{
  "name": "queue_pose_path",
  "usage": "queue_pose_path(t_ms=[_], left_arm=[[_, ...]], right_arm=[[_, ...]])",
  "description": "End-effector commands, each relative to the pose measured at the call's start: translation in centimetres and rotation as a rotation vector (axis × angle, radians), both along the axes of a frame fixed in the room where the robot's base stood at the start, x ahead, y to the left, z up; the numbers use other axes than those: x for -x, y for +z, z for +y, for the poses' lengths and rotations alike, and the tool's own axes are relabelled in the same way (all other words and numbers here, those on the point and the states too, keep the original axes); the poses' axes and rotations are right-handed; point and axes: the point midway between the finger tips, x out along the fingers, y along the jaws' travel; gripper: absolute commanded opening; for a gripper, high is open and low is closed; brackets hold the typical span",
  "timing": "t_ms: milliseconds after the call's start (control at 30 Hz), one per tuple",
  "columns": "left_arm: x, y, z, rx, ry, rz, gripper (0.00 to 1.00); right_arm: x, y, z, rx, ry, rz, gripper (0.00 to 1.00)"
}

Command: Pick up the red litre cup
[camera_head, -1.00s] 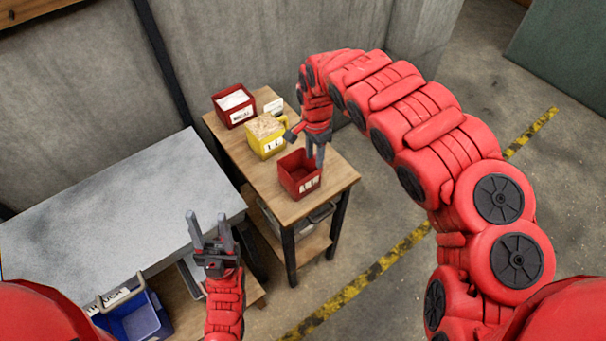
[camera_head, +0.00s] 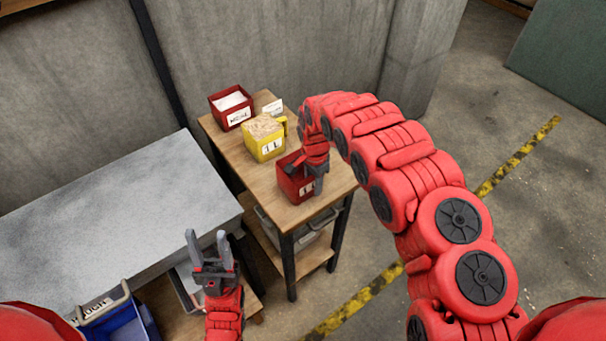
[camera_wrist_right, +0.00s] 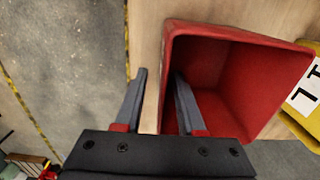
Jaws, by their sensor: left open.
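The red litre cup (camera_head: 290,185) stands upright near the front of the small wooden table, with a white label on its side. In the right wrist view the cup (camera_wrist_right: 235,75) is open-topped and looks empty. My right gripper (camera_head: 319,184) is at the cup's right side and partly hides it. In the right wrist view my right gripper (camera_wrist_right: 160,90) is open, one finger outside the cup's wall and the other over its inside, with the rim between them. My left gripper (camera_head: 207,248) is open and empty, away from the cup.
A yellow 1 L cup (camera_head: 265,148) filled with grain stands just behind the red cup. A red labelled bin (camera_head: 235,117) and a small white card (camera_head: 273,107) are further back. A grey-topped table (camera_head: 100,220) lies left, with a blue bin (camera_head: 125,320) near its front.

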Motion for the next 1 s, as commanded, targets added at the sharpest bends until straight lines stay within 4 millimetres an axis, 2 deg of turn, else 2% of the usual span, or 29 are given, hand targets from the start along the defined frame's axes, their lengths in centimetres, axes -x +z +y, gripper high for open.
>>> queue_pose_path(t_ms=[33, 233, 600, 667, 833, 1000], left_arm=[[0.0, 0.7, 0.0, 0.0, 0.0, 0.0, 0.5], [0.0, 1.3, 0.0, 0.0, 0.0, 0.0, 0.5], [0.0, 1.4, 0.0, 0.0, 0.0, 0.0, 0.5], [0.0, 1.4, 0.0, 0.0, 0.0, 0.0, 0.5], [0.0, 1.4, 0.0, 0.0, 0.0, 0.0, 0.5], [0.0, 1.4, 0.0, 0.0, 0.0, 0.0, 0.5]], right_arm=[[0.1, -0.3, 0.0, -0.001, -0.001, 0.003, 0.39], [0.1, -2.4, 0.0, 0.0, 0.001, 0.005, 0.39], [-0.1, -2.9, 0.0, 0.0, -0.001, -0.001, 0.39], [-0.1, -2.9, 0.0, 0.0, 0.0, -0.001, 0.3], [-0.1, -3.0, 0.0, 0.0, 0.0, 0.0, 0.0], [-0.1, -3.0, 0.0, 0.0, 0.0, 0.0, 0.0]])
